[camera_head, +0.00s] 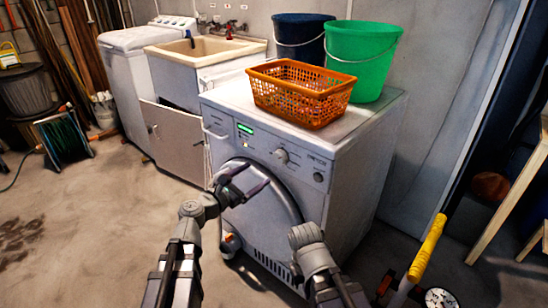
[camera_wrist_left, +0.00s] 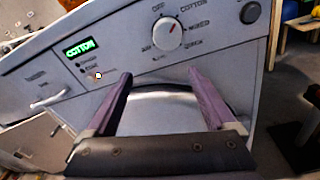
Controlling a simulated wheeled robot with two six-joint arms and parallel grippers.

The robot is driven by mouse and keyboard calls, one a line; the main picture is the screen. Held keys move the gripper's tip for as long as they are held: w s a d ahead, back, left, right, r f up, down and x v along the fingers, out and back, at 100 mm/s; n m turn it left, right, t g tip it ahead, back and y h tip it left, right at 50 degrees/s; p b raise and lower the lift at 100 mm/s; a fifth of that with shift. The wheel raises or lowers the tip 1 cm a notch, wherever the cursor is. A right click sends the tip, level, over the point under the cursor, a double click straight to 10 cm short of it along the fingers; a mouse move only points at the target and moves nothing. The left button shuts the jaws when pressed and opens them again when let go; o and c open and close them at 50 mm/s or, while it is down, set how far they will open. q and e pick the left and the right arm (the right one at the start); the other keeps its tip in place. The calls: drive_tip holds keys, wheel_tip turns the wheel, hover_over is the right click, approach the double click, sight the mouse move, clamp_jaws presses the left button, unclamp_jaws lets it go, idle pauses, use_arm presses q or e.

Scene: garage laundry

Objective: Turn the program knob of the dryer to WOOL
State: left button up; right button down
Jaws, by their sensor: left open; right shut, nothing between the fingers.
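The white dryer (camera_head: 248,150) stands ahead, and its program knob (camera_head: 281,156) is on the front panel. In the left wrist view the round white knob (camera_wrist_left: 168,32) has a red mark toward its upper right, on the COTTON/MIXED side. OFF, COTTON and MIXED are readable around it; the lower labels are blurred. The green display (camera_wrist_left: 78,48) reads COTTON. My left gripper (camera_head: 250,182) is open and empty in front of the dryer door, below and left of the knob, apart from it. Its fingers (camera_wrist_left: 158,88) are spread below the knob. My right gripper's fingers are not visible.
An orange basket (camera_head: 300,95), a green bucket (camera_head: 361,60) and a dark blue bucket (camera_head: 302,35) stand on the dryer. A sink (camera_head: 205,48) is to the left. A yellow-handled tool (camera_head: 428,248) stands at the lower right. Floor on the left is partly clear.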

sight(277, 160)
use_arm(q)
drive_tip(key=shift+w+d+r+n+h, duration=0.25)
drive_tip(key=shift+w+d+r+n, duration=0.15)
drive_tip(key=shift+w+d, duration=0.5)
drive_tip(key=shift+w+d+r+n+h, duration=0.2)
drive_tip(key=shift+w+d+r+n, duration=0.15)
drive_tip(key=shift+w+d, duration=0.6)
drive_tip(key=shift+w+d+r+n+h, duration=0.3)
drive_tip(key=shift+w+d+n, duration=0.25)
drive_tip(key=shift+d, duration=0.6)
drive_tip(key=c, duration=1.4)
drive_tip(key=shift+o, duration=0.2)
